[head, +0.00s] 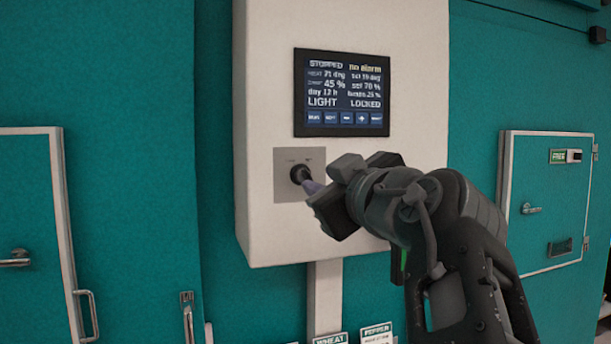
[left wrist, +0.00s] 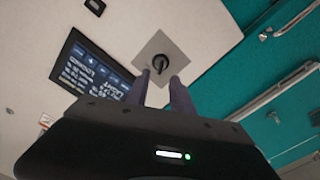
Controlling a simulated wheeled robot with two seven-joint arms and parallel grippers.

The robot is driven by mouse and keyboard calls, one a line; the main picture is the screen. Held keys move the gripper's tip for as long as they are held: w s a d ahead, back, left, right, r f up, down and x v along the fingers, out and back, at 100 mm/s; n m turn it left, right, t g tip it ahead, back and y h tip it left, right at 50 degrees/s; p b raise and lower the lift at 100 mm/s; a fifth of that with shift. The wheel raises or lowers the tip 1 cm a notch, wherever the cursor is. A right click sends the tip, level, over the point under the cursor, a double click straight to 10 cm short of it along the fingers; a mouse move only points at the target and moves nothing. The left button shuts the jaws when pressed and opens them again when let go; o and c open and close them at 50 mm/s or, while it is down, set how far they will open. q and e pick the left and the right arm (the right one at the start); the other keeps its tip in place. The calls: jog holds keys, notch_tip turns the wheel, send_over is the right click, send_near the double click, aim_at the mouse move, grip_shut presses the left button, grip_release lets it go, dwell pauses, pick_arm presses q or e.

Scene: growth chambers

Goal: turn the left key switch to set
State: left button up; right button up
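The key switch (head: 298,174) is a round black switch on a square grey plate (head: 284,191), on the front of a white control box (head: 268,110). Small labels above it are too blurred to read. The switch also shows in the left wrist view (left wrist: 160,63). My left gripper (head: 313,186) is just in front of it, to its right in the head view. In the left wrist view its two purple fingers (left wrist: 160,77) are apart, with the switch showing beyond the gap between their tips. I cannot tell whether they touch it. My right gripper is not in view.
A screen (head: 342,93) above the switch reads "STOPPED", "no alarm", "LIGHT" and "LOCKED". Teal chamber doors with handles stand at left (head: 28,215) and right (head: 520,175). Small signs (head: 376,334) reading "WHEAT" and "PEPPER" are below the box.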

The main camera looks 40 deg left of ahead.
aim_at(310, 176)
pick_arm(q)
jog(key=p+x, duration=0.2)
jog(key=x, duration=0.5)
jog(key=shift+a, duration=0.15)
jog(key=shift+w+a+f, duration=0.1)
jog(key=shift+w+a, duration=0.15)
jog(key=shift+a, duration=0.05)
jog(key=shift+c, duration=0.2)
grip_shut()
